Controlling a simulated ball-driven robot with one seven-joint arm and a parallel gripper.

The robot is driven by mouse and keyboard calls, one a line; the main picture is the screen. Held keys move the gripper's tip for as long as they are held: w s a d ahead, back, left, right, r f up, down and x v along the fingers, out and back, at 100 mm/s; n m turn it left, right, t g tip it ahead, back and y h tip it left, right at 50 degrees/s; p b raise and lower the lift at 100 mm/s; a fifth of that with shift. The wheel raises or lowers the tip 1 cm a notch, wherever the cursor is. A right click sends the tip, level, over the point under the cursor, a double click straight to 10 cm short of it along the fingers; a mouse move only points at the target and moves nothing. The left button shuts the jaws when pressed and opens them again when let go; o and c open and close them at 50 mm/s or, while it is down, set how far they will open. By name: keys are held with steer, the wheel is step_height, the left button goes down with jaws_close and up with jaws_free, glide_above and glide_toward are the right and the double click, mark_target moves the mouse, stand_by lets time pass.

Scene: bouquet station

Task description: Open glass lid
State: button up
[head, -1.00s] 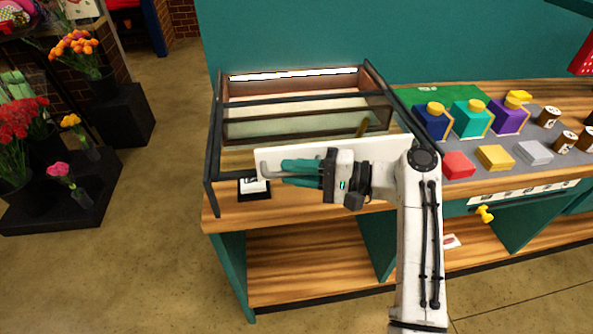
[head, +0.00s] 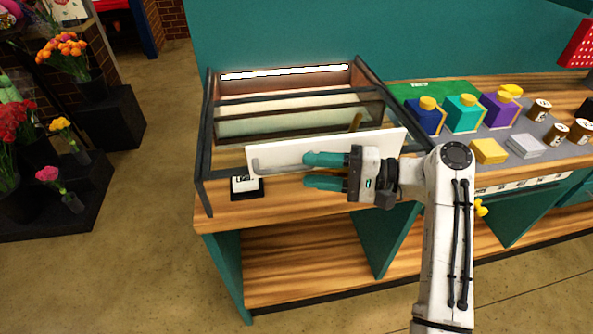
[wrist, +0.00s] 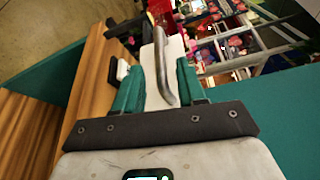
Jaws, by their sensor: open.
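The glass case (head: 208,140) has a dark frame and stands on the wooden counter. A white panel (head: 345,150) spans its front, with a grey bar handle (head: 256,166) whose left end shows; the rest is hidden or hard to make out in the head view. My gripper (head: 306,170) is open in front of the panel, its teal fingers pointing left, one above the other. In the wrist view, the grey handle (wrist: 162,68) runs lengthwise between the two spread fingers (wrist: 158,78). I cannot tell whether a finger touches it. The lid looks closed.
A small black stand with a white card (head: 246,187) sits at the counter's front left. Colored boxes, including a teal one (head: 465,115), and several brown jars stand to the right. Flower vases on black blocks (head: 95,115) stand left, across open floor.

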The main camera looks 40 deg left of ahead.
steer(key=b+v, duration=0.1)
steer(key=v, duration=0.4)
steer(key=shift+d, duration=0.15)
steer(key=s+d+f+m+t+h, duration=0.1)
steer(key=s+d+f+t+h, duration=0.25)
steer(key=d+f, duration=0.85)
steer(key=s+d+f+m+t+h, duration=0.1)
steer(key=s+d+f+t+h, duration=0.25)
steer(key=d+f, duration=0.8)
steer(key=s+d+f+m+t+h, duration=0.1)
steer(key=s+d+f+h, duration=0.2)
steer(key=s+d, duration=2)
steer(key=h, duration=0.5)
steer(key=shift+f+m+t, duration=0.3)
steer(key=shift+f+t, duration=0.05)
steer(key=shift+t, duration=0.05)
